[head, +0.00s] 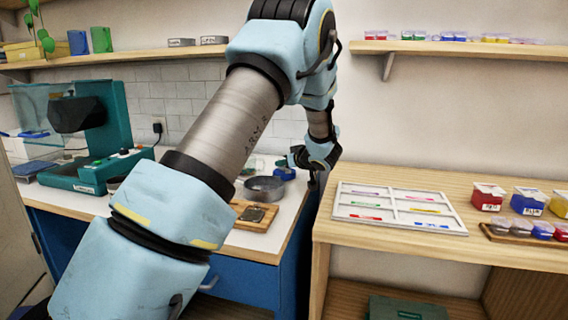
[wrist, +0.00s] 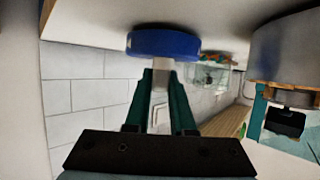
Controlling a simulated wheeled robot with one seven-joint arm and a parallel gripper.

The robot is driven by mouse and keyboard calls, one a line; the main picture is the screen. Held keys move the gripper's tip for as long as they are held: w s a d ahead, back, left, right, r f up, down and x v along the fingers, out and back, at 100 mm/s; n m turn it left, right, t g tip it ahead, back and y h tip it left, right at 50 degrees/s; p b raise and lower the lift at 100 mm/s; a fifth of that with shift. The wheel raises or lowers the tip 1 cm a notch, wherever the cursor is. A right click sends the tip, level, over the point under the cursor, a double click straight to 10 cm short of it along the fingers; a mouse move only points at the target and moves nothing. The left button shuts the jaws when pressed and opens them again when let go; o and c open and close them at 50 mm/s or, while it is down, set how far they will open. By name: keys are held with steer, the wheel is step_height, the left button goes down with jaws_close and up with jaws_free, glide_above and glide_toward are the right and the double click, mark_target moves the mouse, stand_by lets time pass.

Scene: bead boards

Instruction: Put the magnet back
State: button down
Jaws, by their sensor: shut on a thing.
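The magnet appears to be the blue round piece with a pale grey stem (wrist: 163,44), at the top of the wrist view. My gripper (wrist: 160,85) is shut on its stem, between two dark teal fingers. In the head view the blue piece (head: 285,174) is at the back right of the white worktop (head: 190,228), beside the metal bowl (head: 264,187). My gripper (head: 292,160) is just above it there. The blue piece is at or close to the worktop; I cannot tell whether they touch.
A wooden board with a dark plate (head: 254,214) lies in front of the bowl. A teal machine (head: 100,150) stands left. On the wooden bench to the right are a white divided tray (head: 400,207) and red (head: 488,197), blue and yellow boxes. My arm hides part of the worktop.

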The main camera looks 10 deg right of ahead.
steer(key=c, duration=0.8)
jaws_free()
steer(key=shift+f, duration=0.1)
steer(key=shift+o, duration=0.2)
steer(key=shift+s+d+r, duration=0.1)
steer(key=shift+r, duration=0.15)
steer(key=v, duration=1.1)
steer(key=shift+s+b, duration=0.3)
steer(key=shift+b, duration=0.1)
steer(key=shift+s+r, duration=0.1)
